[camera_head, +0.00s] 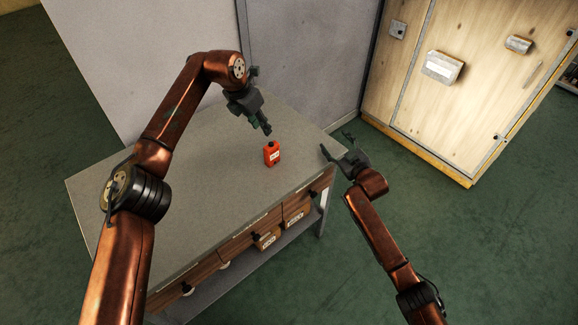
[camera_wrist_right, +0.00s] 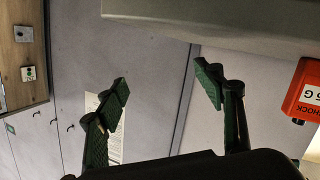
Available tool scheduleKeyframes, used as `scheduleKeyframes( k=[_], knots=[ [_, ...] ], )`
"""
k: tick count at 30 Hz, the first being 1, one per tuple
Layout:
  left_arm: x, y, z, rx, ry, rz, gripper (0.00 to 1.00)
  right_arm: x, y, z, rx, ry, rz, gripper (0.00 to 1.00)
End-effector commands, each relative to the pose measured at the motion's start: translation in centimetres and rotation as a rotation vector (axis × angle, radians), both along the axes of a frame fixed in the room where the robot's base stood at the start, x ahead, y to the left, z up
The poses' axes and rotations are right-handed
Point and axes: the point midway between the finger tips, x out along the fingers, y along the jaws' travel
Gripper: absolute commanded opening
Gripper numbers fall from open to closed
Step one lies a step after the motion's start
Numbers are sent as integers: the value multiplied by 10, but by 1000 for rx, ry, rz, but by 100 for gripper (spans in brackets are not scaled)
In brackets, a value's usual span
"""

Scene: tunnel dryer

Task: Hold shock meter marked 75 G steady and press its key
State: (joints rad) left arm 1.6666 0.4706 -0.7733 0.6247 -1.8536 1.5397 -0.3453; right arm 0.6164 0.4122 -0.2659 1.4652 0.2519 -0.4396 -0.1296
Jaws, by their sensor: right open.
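The shock meter (camera_head: 271,154) is a small orange-red box with a white label, standing on the grey bench top. In the right wrist view the meter (camera_wrist_right: 307,92) shows at the right edge, upside down and cut off, with "SHOCK" and "5 G" readable and a small dark knob. My left gripper (camera_head: 267,130) is just behind and above the meter, its fingers together in a narrow tip, apart from it. My right gripper (camera_head: 335,144) is open and empty to the right of the meter, past the bench edge; its spread fingers also show in the wrist view (camera_wrist_right: 164,78).
The bench (camera_head: 205,170) is otherwise bare on top. A grey partition (camera_head: 300,50) stands behind, and a wooden cabinet (camera_head: 470,90) with fittings stands at the back right. Green floor is free on the right.

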Motion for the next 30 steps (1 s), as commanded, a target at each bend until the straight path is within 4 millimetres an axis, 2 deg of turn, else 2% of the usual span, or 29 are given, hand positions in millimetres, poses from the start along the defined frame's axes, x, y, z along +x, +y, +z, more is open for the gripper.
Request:
scheduleKeyframes(
  k=[1,6,9,12,15,19,30],
  knots=[
    [0,0,0,0,0,0,29,-12,28,-1,54,-4,52,62],
    [0,0,0,0,0,0,29,-52,108,-5,234,5,198,62],
    [0,0,0,0,0,0,29,-74,142,-3,321,10,262,62],
    [0,0,0,0,0,0,29,-90,165,0,385,14,308,62],
    [0,0,0,0,0,0,29,-100,179,2,424,20,333,62],
    [0,0,0,0,0,0,29,-100,189,3,442,21,345,62],
    [0,0,0,0,0,0,29,-59,220,4,442,22,345,62]
  ],
)
